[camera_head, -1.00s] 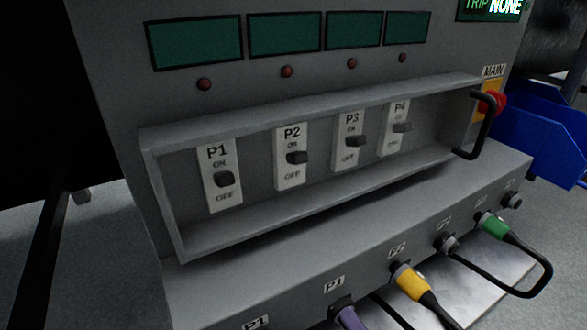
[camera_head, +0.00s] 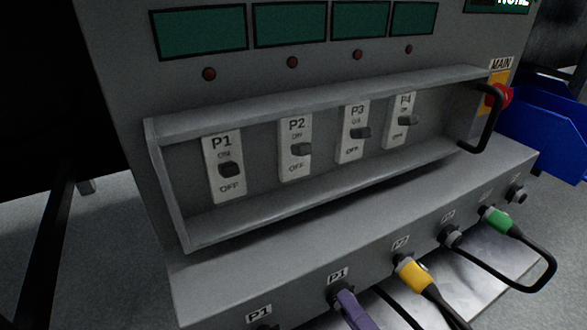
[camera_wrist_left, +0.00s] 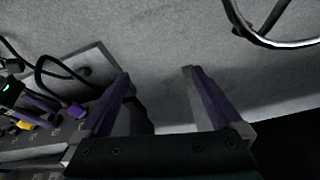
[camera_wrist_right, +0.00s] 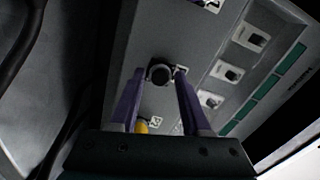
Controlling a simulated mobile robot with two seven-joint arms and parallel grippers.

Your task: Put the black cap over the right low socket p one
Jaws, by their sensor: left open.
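The black cap (camera_wrist_right: 160,73) is a dark round piece between the fingertips of my right gripper (camera_wrist_right: 160,76), which are close on both its sides. It is at the right low P1 socket, beside a white label. Whether it is fully seated over the socket cannot be told, as the socket is hidden behind it. In the head view a purple finger of my right gripper (camera_head: 352,310) shows under the right P1 label (camera_head: 337,275), with a dark tip at the socket. My left gripper (camera_wrist_left: 157,73) is open and empty above the grey floor, away from the panel.
A yellow plug (camera_head: 413,276) and a green plug (camera_head: 500,221) with black cables sit in the same lower row. A framed switch recess (camera_head: 330,190) with a black handle (camera_head: 489,118) is above. A blue bin (camera_head: 548,130) stands at the right.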

